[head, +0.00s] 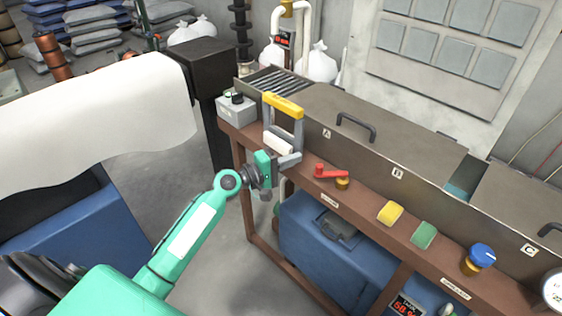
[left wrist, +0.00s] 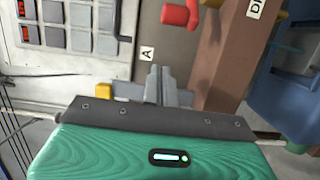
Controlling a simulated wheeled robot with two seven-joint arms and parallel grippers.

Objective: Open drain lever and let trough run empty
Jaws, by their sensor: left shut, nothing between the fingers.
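The red lever (head: 331,172) on a brass fitting (head: 342,184) sits at the front ledge of the long grey trough (head: 385,145), below panel A. Its handle points left, roughly along the ledge. Part of it shows at the top of the left wrist view (left wrist: 180,14), beside a label starting with "D" (left wrist: 257,8). My left gripper (head: 295,159) is shut and empty, a little left of the lever and apart from it. Its closed fingers show in the left wrist view (left wrist: 157,85). Blue-green liquid (head: 462,189) shows between the trough covers. My right gripper is out of view.
A grey frame with a yellow grip (head: 283,106) stands just behind my left gripper. A grey switch box (head: 236,108) is left of it. Yellow (head: 390,213) and green (head: 423,235) blocks and a blue-topped knob (head: 481,256) line the ledge to the right. A blue tank (head: 310,238) stands below.

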